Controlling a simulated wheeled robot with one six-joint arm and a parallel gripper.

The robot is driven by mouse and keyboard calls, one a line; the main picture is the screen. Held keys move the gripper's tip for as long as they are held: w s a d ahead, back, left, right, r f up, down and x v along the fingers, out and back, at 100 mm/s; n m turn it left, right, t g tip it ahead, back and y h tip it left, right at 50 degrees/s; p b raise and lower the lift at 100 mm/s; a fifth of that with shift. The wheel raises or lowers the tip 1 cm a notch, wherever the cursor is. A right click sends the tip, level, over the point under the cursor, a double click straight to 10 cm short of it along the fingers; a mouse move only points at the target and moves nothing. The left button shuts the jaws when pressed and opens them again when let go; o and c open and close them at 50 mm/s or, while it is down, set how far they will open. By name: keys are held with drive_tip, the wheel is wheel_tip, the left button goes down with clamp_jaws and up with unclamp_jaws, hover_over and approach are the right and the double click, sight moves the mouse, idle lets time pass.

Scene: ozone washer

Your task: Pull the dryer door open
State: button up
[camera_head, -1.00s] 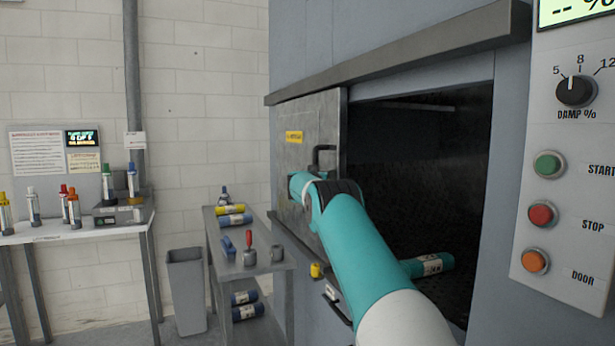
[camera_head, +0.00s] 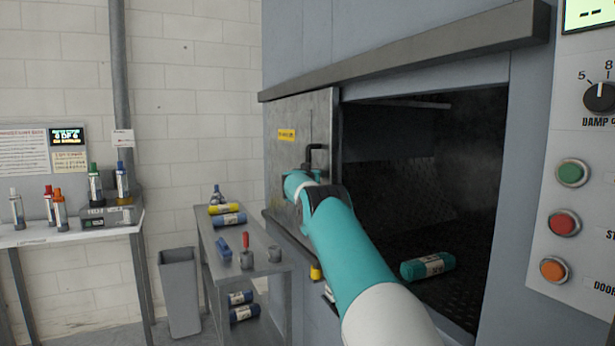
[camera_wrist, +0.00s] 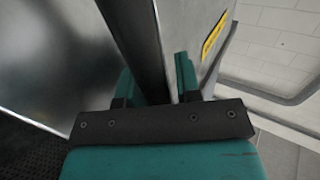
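The dryer door (camera_head: 285,155) is a scratched grey metal panel with a yellow label and a black handle (camera_head: 316,155). It covers the left part of the dryer front; the opening to its right shows the dark chamber. My teal arm reaches to the door by the handle, and hides the handle's lower part. In the wrist view, the teal fingers of my gripper (camera_wrist: 155,68) stand apart, on either side of a dark upright bar (camera_wrist: 143,42). I cannot tell whether it is handle or door edge, nor whether they clamp it.
A teal roll (camera_head: 428,267) lies on the chamber floor (camera_head: 462,296). The control panel (camera_head: 590,235) with its buttons is at the right. A grey side table (camera_head: 268,262) with bottles and tools, a bin (camera_head: 180,295) and a white table (camera_head: 70,231) stand left.

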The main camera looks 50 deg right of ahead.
drive_tip(key=shift+f, duration=0.1)
drive_tip(key=b+v, duration=0.9)
drive_tip(key=v, duration=0.8)
drive_tip(key=shift+s, duration=0.15)
drive_tip(key=shift+a, duration=0.2)
